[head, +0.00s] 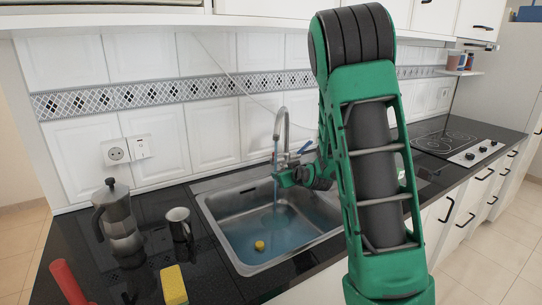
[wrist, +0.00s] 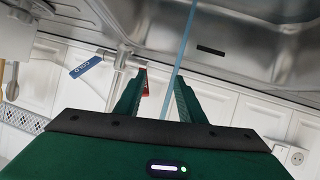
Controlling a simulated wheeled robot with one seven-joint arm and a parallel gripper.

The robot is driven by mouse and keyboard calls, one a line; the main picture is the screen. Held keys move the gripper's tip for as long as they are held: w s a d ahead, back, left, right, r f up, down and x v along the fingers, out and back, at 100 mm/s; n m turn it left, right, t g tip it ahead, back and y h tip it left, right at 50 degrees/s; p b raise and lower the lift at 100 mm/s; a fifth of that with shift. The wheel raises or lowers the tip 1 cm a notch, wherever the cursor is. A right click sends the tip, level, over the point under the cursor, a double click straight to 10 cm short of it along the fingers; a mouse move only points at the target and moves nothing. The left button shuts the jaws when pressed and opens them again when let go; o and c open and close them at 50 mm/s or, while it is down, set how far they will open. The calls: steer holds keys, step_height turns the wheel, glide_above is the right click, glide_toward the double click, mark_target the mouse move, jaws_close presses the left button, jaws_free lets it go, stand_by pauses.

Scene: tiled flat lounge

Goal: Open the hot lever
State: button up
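The curved steel faucet (head: 281,128) rises behind the sink, and a thin stream of water (head: 275,160) falls from it. A blue tag reading COLD (wrist: 86,67) hangs beside the tap in the wrist view; its blue also shows in the head view (head: 305,147). A small red part (wrist: 145,93), perhaps the hot lever's tag, shows just inside the left finger, mostly hidden by it. The hot lever itself is not clearly visible. My gripper (wrist: 160,76) is open, fingers apart around the red part and the water stream. In the head view my gripper (head: 285,178) is over the sink near the faucet.
The sink (head: 220,225) holds bluish water and a small yellow object (head: 260,245). A moka pot (head: 118,220), metal mug (head: 180,224), yellow sponge (head: 173,285) and red-handled item (head: 68,282) stand left. A cooktop (head: 455,142) is right. Wall tiles are close behind.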

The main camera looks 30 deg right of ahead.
mark_target(274, 156)
steer(key=shift+w+d+r+n+t+h, duration=0.1)
steer(key=shift+w+d+t+h, duration=0.25)
steer(key=shift+w+t, duration=0.6)
steer(key=shift+w+d+r+n+t+h, duration=0.15)
steer(key=shift+w+d+t+h, duration=0.4)
steer(key=shift+w, duration=0.65)
steer(key=shift+w+d+r+n+t+h, duration=0.1)
steer(key=shift+w+d+t+h, duration=0.1)
steer(key=shift+w+t, duration=0.8)
steer(key=shift+x, duration=5.3)
steer(key=shift+d+f, duration=0.1)
steer(key=shift+c, duration=0.2)
jaws_close()
